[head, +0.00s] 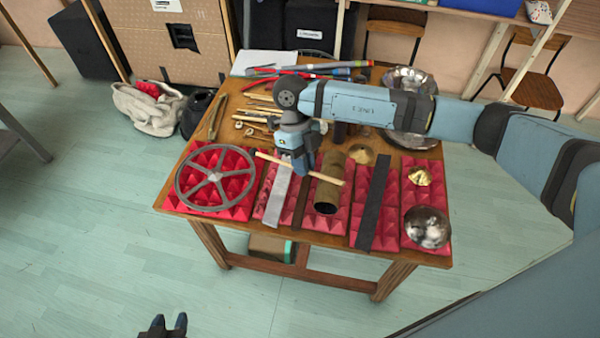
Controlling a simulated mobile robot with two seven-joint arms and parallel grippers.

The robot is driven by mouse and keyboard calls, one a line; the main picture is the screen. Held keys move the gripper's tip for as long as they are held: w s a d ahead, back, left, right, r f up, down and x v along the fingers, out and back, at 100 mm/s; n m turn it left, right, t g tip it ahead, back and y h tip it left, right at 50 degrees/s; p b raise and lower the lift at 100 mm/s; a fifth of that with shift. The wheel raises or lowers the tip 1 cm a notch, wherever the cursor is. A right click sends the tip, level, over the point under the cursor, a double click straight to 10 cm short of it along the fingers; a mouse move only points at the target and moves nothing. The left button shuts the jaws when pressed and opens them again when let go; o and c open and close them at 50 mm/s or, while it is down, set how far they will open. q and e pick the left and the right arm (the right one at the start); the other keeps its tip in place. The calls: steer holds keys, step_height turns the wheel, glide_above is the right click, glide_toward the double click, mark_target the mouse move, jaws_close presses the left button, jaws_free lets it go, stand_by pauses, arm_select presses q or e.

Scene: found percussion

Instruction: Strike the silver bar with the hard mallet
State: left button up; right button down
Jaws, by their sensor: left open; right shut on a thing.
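The silver bar (276,198) is a pale flat strip lying on red pyramid foam, left of the table's middle. My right gripper (301,170) comes in from the right and is shut on a light wooden stick, the mallet (328,178). My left gripper (163,327) is open and empty at the bottom edge, away from the table.
A spoked wheel (215,177) lies left of the bar. A brown tube (328,195), a dark bar (373,203) and a metal bowl (427,227) are to the right. Sticks (262,104) and other tools crowd the table's back.

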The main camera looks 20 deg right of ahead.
steer(key=m+y, duration=0.1)
steer(key=m, duration=0.1)
steer(key=a+f+m+t+y, duration=0.1)
steer(key=m+y, duration=0.1)
steer(key=s+f+m+y, duration=0.1)
steer(key=m, duration=0.2)
steer(key=shift+a+f, duration=0.15)
step_height(320, 180, down, 5)
steer(key=b, duration=0.2)
steer(key=shift+b, duration=0.4)
